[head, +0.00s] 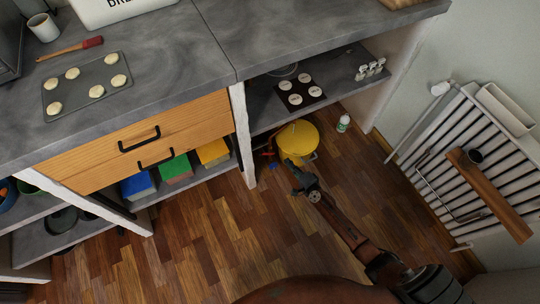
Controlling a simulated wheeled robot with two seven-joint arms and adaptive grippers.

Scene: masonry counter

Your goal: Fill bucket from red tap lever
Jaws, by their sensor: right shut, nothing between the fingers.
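A yellow bucket (298,136) stands on the wooden floor under the counter, below the open shelf. It looks round from above, and a thin handle shows at its lower right side. My right gripper (292,167) is shut and empty, close to the near side of the bucket. I cannot tell whether it touches the bucket. My left gripper is not in view.
A small white bottle (343,123) stands on the floor right of the bucket. A radiator (465,165) with a wooden board (490,195) is at the right wall. A baking tray (87,87) lies on the grey counter (160,80). The floor in front is clear.

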